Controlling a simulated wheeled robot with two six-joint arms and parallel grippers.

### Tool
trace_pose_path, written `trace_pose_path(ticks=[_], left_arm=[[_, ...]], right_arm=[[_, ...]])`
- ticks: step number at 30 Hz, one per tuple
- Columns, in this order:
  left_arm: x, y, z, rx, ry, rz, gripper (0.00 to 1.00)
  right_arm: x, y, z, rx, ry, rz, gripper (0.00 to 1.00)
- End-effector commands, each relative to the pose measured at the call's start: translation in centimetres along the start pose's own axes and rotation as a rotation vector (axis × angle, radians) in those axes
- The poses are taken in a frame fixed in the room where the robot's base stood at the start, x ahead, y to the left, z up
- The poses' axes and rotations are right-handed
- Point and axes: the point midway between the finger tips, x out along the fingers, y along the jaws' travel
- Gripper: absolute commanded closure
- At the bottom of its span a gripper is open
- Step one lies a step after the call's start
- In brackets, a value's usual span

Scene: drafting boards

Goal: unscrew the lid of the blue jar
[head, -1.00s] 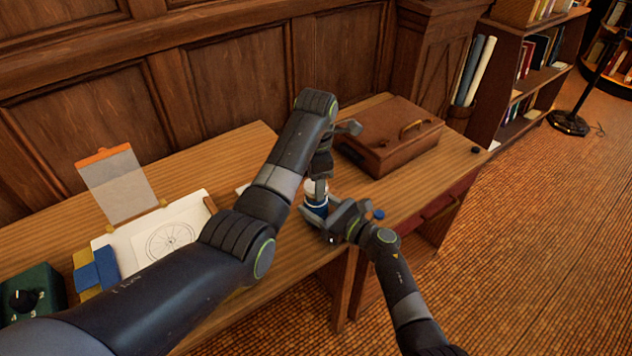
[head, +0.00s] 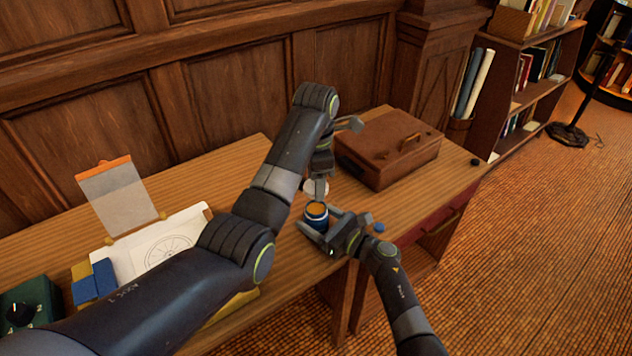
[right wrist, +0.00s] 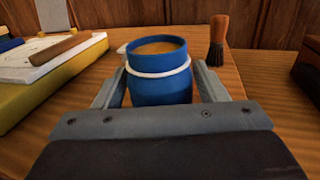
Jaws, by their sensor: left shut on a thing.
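The blue jar (head: 316,217) stands upright near the table's front edge, its mouth open with orange contents showing. It also shows in the right wrist view (right wrist: 160,88), with a white band round its neck. My left gripper (head: 316,194) is shut on the pale lid (head: 322,187) and holds it just above and behind the jar, apart from it. My right gripper (head: 322,232) has its fingers on both sides of the jar; in the right wrist view (right wrist: 160,80) the fingertips appear to press its sides. The lid is partly hidden by the left gripper.
A brown case (head: 388,150) stands behind to the right. A drawing (head: 165,245) and a clipboard (head: 117,195) are at left. A brush (right wrist: 218,42) stands behind the jar in the right wrist view.

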Motion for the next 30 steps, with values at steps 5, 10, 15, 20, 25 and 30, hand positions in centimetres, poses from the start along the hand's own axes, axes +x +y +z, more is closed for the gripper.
trace_pose_path(ticks=[5,10,15,20,25,30], left_arm=[[0.0,0.0,0.0,0.000,0.000,0.000,0.78],[0.0,0.0,0.0,0.000,0.000,0.000,0.78],[0.0,0.0,0.0,0.000,0.000,0.000,0.78],[-0.1,0.0,0.0,0.001,0.000,0.000,0.78],[0.1,0.0,0.0,0.000,0.000,0.000,0.78],[0.5,0.0,0.0,0.000,0.000,0.000,0.78]], right_arm=[[0.0,0.0,0.0,0.000,0.000,0.000,0.20],[0.0,0.0,0.0,0.000,0.000,0.000,0.20],[-0.9,-0.1,-0.1,0.000,0.000,-0.002,0.20],[-3.3,0.0,0.0,-0.001,0.001,-0.002,0.20],[-6.7,0.0,-0.2,-0.002,0.003,-0.002,0.20],[-9.7,0.0,-0.2,-0.002,0.002,-0.001,0.20]])
